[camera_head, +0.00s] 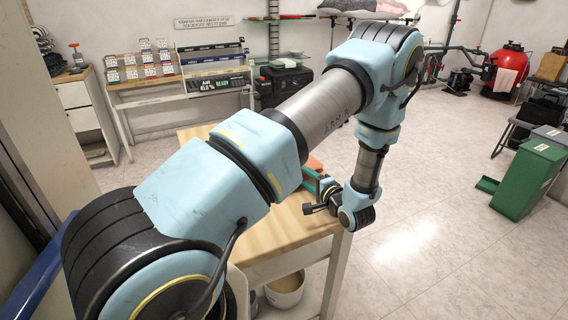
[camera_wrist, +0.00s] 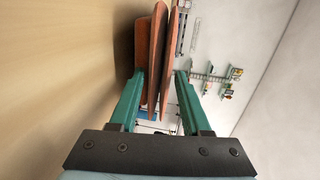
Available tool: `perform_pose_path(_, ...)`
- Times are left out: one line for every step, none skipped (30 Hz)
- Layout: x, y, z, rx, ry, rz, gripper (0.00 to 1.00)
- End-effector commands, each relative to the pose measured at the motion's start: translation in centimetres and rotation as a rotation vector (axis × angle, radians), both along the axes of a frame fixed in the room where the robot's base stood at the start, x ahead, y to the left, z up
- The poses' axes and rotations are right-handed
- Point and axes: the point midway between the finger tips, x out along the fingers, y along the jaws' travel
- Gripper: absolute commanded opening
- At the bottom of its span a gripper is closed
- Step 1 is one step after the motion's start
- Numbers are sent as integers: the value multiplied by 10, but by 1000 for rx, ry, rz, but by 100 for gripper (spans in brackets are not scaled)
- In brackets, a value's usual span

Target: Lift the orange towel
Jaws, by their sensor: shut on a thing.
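The orange towel (camera_wrist: 157,55) appears folded in upright layers between the two green fingers of my gripper (camera_wrist: 160,85) in the wrist view. My gripper is shut on it. The wooden tabletop lies close on the left of that view, with a dark shadow beside the towel. I cannot tell whether the towel touches the table. In the head view a small part of the towel (camera_head: 314,163) shows at the table's right side, next to my gripper (camera_head: 316,180). My arm hides the rest.
The wooden table (camera_head: 275,230) runs below my arm, its bare top in front. A white bucket (camera_head: 286,291) stands under it. A green bin (camera_head: 528,175) stands at the right. The tiled floor between is clear.

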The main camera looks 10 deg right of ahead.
Motion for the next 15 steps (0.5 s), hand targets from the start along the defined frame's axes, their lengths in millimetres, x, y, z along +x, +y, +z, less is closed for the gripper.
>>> perform_pose_path(0,0,2,0,1,0,0)
perform_pose_path(0,0,4,0,1,0,0)
perform_pose_path(0,0,6,0,1,0,0)
perform_pose_path(0,0,8,0,1,0,0)
perform_pose_path(0,0,10,0,1,0,0)
perform_pose_path(0,0,12,0,0,0,0)
perform_pose_path(0,0,14,0,0,0,0)
perform_pose_path(0,0,16,0,0,0,0)
perform_pose_path(0,0,18,0,0,0,0)
perform_pose_path(0,0,20,0,0,0,0)
perform_pose_path(0,0,22,-1,-1,0,0)
perform_pose_path(0,0,24,-1,-1,0,0)
perform_pose_path(0,0,26,-1,-1,0,0)
perform_pose_path(0,0,28,-1,-1,0,0)
perform_pose_path(0,0,30,0,-2,0,0)
